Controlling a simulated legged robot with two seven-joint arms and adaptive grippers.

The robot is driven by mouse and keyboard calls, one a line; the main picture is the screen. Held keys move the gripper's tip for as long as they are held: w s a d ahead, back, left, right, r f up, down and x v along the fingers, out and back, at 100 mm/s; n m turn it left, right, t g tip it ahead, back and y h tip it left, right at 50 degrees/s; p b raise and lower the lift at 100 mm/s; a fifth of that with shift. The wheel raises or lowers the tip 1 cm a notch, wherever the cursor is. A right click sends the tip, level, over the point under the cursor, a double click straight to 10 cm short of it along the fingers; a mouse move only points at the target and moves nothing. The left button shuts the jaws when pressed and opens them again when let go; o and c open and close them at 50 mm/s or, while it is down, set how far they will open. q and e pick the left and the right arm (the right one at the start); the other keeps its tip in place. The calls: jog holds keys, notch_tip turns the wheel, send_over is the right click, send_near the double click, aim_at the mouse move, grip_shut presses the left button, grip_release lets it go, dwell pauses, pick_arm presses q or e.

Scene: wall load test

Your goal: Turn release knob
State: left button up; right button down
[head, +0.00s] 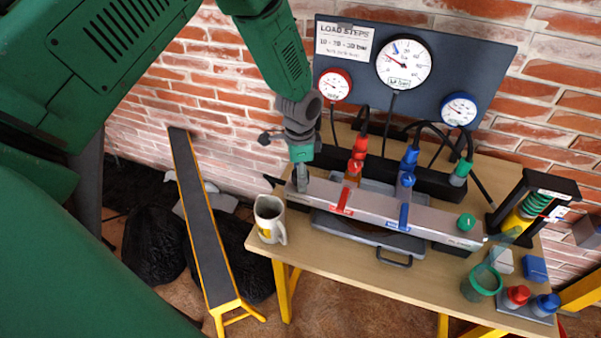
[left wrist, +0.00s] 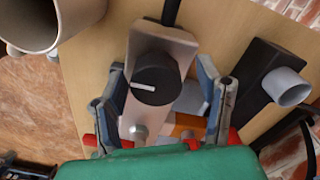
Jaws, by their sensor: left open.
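The release knob (left wrist: 154,79) is black and round with a white pointer line. It sits on the end of a grey metal manifold (head: 395,212). In the left wrist view the knob lies between the two spread fingers of my left gripper (left wrist: 162,68), with a gap on each side. In the head view my left gripper (head: 302,178) points down over the manifold's left end and hides the knob. My right gripper is not in view.
A mug (head: 269,220) stands close to the left of my gripper. Red hose fittings (head: 356,158) and blue ones (head: 408,172) rise to the right. A gauge panel (head: 450,62) stands behind. The table's (head: 345,262) front strip is mostly clear.

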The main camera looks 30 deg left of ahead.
pick_arm(q)
jog(key=shift+d, duration=0.25)
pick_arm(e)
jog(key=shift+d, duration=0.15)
pick_arm(q)
jog(key=shift+c, duration=1.3)
jog(key=shift+d+r, duration=0.1)
jog(key=c, duration=0.9)
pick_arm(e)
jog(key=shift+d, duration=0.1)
